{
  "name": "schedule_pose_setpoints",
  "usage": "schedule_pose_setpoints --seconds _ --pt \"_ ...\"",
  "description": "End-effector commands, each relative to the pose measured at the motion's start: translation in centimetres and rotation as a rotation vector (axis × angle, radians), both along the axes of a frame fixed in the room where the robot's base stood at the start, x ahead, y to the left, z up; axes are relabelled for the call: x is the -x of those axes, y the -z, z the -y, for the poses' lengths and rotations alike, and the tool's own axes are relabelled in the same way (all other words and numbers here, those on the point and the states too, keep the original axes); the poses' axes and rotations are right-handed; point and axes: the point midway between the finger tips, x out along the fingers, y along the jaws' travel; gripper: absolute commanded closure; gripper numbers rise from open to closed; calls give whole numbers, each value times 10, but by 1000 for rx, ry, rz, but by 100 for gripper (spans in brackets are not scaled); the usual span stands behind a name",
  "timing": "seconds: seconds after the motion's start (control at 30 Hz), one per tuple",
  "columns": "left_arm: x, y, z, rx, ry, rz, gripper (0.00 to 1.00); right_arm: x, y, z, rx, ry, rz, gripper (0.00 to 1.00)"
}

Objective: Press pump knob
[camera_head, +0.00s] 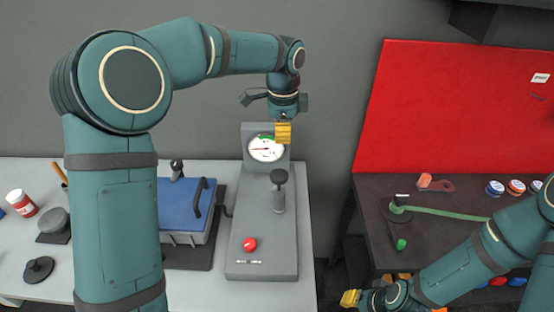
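The pump unit (262,225) is a grey box on the light table, with a round white gauge (266,149) on its upright back plate. A dark round pump knob (279,176) sits on a short grey post at the unit's right side. A red button (249,244) is near its front. My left gripper (283,133) points down in front of the gauge plate, above and apart from the knob. Its yellow fingertips look together, with nothing between them. My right gripper (350,298) is low at the bottom edge, far from the knob; its finger gap is not clear.
A blue-topped box (178,207) with a dark handle stands left of the pump unit. A red and white jar (21,203) is at far left. A dark bench (450,232) with a red back panel (455,110) stands right, across a gap.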

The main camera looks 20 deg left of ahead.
Motion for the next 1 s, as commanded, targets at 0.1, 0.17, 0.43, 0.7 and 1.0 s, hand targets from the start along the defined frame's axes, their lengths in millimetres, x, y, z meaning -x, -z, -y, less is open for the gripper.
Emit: schedule_pose_setpoints --seconds 0.1,0.17,0.43,0.7,1.0 --pt "1 -14 1 2 1 -3 100 0 -3 0 0 0 -1 66" --pt "1 -13 0 1 1 -4 100 1 -2 0 0 0 -1 66" --pt "1 -8 0 1 1 -5 100 0 -1 0 0 0 -1 66" --pt "1 30 0 0 1 -6 100 0 3 0 1 1 -1 66" --pt "2 88 0 1 2 -7 100 0 8 0 2 1 -2 66"
